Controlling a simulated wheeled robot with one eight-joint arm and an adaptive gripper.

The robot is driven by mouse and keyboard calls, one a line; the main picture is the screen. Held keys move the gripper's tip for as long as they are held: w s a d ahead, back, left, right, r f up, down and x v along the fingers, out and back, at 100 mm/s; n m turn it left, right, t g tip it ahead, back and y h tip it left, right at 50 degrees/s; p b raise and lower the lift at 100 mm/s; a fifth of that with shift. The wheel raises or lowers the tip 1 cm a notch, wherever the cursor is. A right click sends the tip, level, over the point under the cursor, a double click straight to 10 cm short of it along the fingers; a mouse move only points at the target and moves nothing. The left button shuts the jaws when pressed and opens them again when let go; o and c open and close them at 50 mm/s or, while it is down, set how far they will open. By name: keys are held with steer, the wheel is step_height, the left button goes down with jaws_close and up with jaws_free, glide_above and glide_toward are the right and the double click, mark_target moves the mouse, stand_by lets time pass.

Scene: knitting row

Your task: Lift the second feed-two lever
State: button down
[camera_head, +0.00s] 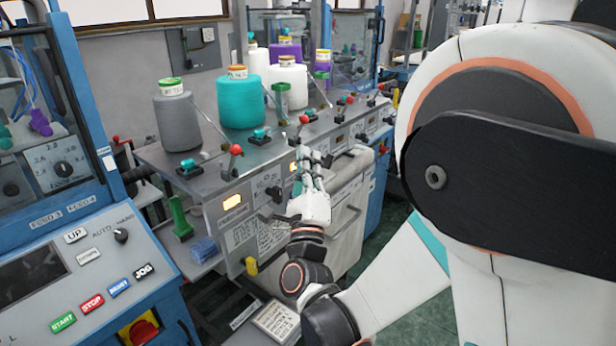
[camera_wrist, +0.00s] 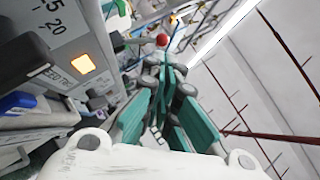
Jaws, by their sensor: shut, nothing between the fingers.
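Several levers with red ball knobs stand along the front edge of the grey machine table (camera_head: 152,153). One lever (camera_head: 236,150) is at the near left, another lever (camera_head: 304,120) is just above my fingertips, and a third lever (camera_head: 349,101) is farther right. My gripper (camera_head: 306,155) is shut and empty, pointing up in front of the machine's front panel. In the wrist view a red knob (camera_wrist: 162,40) shows just beyond the tips of my gripper (camera_wrist: 165,70). I cannot tell whether they touch. The fingers hide the lever's lower part. No readable label marks which lever is feed two.
Yarn cones stand on the table, among them a grey cone (camera_head: 178,118) and a teal cone (camera_head: 240,100). A lit orange window (camera_head: 232,202) is on the front panel; another shows in the wrist view (camera_wrist: 83,63). A blue control console (camera_head: 90,260) stands at the left.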

mark_target(300, 130)
steer(key=b+x, duration=0.1)
steer(key=x, duration=0.5)
steer(key=shift+w, duration=0.25)
steer(key=shift+r, duration=0.15)
